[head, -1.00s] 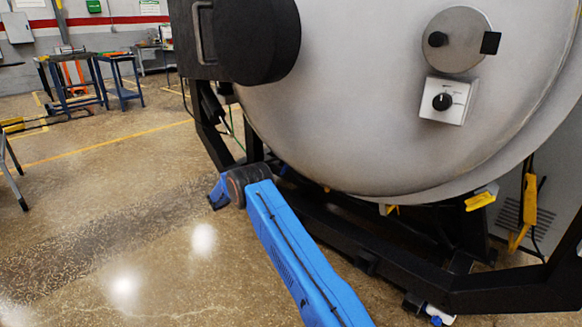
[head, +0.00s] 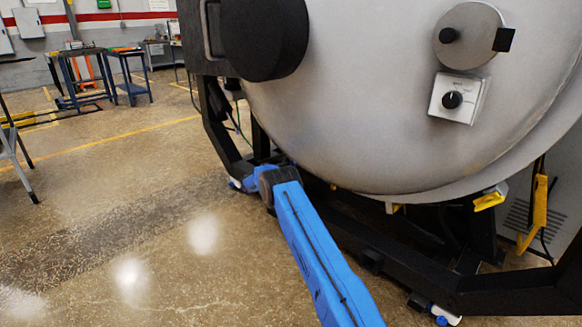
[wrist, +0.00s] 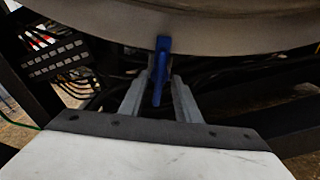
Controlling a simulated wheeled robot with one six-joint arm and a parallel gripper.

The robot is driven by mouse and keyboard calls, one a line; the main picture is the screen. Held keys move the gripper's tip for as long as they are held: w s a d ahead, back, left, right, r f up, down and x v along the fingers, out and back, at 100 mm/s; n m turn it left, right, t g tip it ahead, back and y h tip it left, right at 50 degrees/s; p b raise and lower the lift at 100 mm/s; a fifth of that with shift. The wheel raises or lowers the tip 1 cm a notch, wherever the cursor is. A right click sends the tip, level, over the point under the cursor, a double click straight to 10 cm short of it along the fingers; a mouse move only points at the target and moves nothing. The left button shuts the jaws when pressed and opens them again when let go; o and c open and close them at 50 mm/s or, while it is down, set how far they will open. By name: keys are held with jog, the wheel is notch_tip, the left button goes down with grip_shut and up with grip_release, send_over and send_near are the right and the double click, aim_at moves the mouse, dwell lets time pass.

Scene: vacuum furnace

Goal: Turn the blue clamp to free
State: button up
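The blue clamp (wrist: 162,62) shows in the wrist view as a narrow upright blue handle under the rim of the round furnace door (wrist: 220,30). My gripper (wrist: 160,82) is just below the rim, its two grey fingers spread on either side of the handle's lower part. Gaps seem to show between the handle and both fingers; I cannot tell if either touches it. In the head view the blue clamp and my gripper are hidden, with my blue arm reaching low toward the furnace.
In the head view the large grey furnace door (head: 350,110) carries a dial box (head: 455,98). Yellow clamps (head: 489,199) sit along its lower edge. The black frame (head: 395,268) runs beneath it. Dark cables and a terminal block (wrist: 55,60) lie behind the rim. Open floor is at left.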

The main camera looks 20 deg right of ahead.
jog(key=shift+x, duration=1.7)
jog(key=shift+c, duration=0.6)
grip_shut()
